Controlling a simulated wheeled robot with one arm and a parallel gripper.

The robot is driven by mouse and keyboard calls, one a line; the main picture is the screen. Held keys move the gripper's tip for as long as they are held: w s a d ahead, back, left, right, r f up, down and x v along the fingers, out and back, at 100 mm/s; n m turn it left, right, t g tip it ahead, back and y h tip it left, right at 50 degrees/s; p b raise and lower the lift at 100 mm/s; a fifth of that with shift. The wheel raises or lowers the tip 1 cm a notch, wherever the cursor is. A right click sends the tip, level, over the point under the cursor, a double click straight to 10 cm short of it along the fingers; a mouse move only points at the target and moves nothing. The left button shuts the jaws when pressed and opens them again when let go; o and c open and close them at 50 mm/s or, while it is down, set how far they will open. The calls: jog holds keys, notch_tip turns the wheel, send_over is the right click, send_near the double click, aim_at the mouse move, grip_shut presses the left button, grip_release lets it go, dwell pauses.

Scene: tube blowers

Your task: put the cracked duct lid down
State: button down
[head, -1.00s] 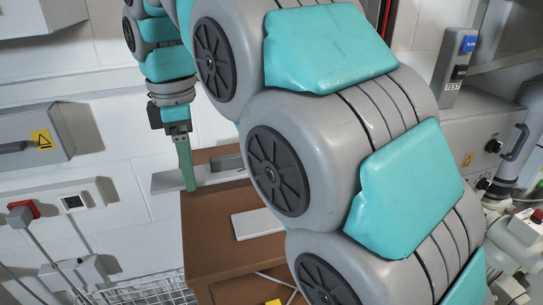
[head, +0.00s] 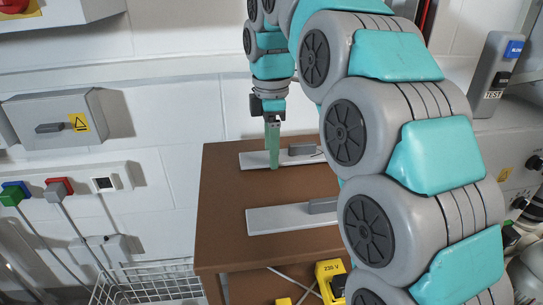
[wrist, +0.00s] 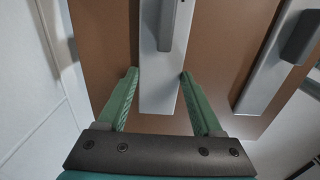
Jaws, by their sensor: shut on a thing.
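My gripper (head: 272,160) points down over the brown table, its green fingers shut on a grey duct lid (head: 253,160). In the wrist view the fingers (wrist: 158,74) sit on either side of this flat lid (wrist: 160,90), which has a darker grey handle block (wrist: 167,22). The lid is flat and lies at or just above the tabletop; I cannot tell if it touches. No crack shows clearly on it. A second, similar grey lid (head: 275,220) lies on the table nearer the camera; it also shows at the right of the wrist view (wrist: 265,85).
The brown table (head: 222,225) has bare surface left of and between the lids. My arm hides its right side. A white wire basket (head: 150,285) stands below left. A yellow item (head: 328,280) is below the tabletop. A wall box (head: 60,120) hangs left.

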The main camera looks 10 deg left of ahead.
jog(key=shift+s+f, duration=0.1)
jog(key=shift+f, duration=0.35)
jog(key=shift+c, duration=0.2)
grip_release()
jog(key=shift+f, duration=0.1)
